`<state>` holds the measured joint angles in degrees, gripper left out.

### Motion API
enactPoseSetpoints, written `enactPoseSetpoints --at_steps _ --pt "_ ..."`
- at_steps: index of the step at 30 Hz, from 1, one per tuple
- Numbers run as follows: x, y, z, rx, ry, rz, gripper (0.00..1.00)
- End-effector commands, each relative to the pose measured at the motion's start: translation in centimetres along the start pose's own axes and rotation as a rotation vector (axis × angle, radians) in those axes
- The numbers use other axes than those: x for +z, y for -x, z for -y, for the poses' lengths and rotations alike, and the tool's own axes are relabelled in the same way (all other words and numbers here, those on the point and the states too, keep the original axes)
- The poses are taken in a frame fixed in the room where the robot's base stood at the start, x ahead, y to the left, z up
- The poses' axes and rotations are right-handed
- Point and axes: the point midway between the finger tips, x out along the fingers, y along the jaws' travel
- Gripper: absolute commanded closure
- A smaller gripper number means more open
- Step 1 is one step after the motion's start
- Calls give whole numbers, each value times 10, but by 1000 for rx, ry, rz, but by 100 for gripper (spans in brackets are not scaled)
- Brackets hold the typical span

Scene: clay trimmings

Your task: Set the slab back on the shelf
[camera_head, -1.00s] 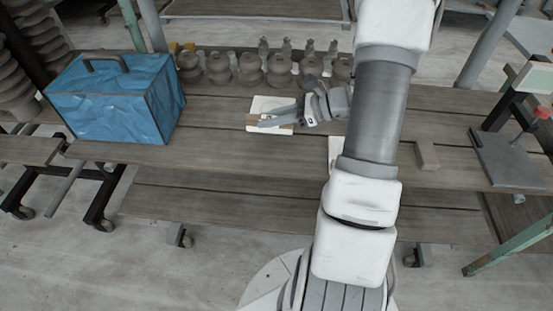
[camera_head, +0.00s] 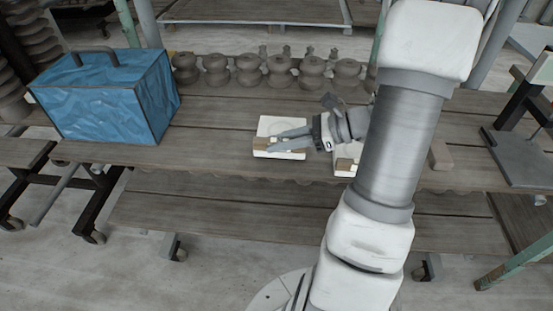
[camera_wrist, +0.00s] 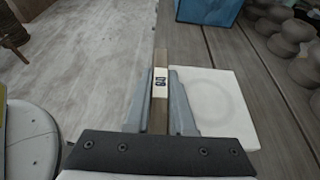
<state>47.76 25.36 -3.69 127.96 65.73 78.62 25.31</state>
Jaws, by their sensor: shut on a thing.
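In the wrist view the slab lies lengthwise between the two grey fingers. A square white plate (camera_wrist: 215,92) with a faint round recess lies just right of the fingers on the grey plank shelf (camera_wrist: 228,40). In the head view my gripper (camera_head: 282,142) is over the front part of this white plate (camera_head: 270,124), near the shelf's front edge. Whether the slab touches the plate or shelf I cannot tell.
A blue box (camera_head: 105,98) with a handle stands left on the shelf. A row of grey clay forms (camera_head: 280,72) stands behind. Another white piece (camera_head: 347,163) is partly hidden by my arm. A small block (camera_head: 441,155) lies right. Planks left of the plate are clear.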

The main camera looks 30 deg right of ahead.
Motion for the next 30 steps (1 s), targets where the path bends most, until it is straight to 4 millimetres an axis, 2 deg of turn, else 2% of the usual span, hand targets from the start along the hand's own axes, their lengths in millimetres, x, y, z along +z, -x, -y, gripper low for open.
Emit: enactPoseSetpoints --at_steps 5,13,25,26,30 --pt "-4 -10 -3 -1 1 0 100" --pt "-38 -24 -3 -1 -1 2 100" --pt "-42 -25 -3 -1 2 1 100" --pt "-42 -25 -3 -1 1 0 74" --pt "-41 -25 -3 -1 1 0 49"
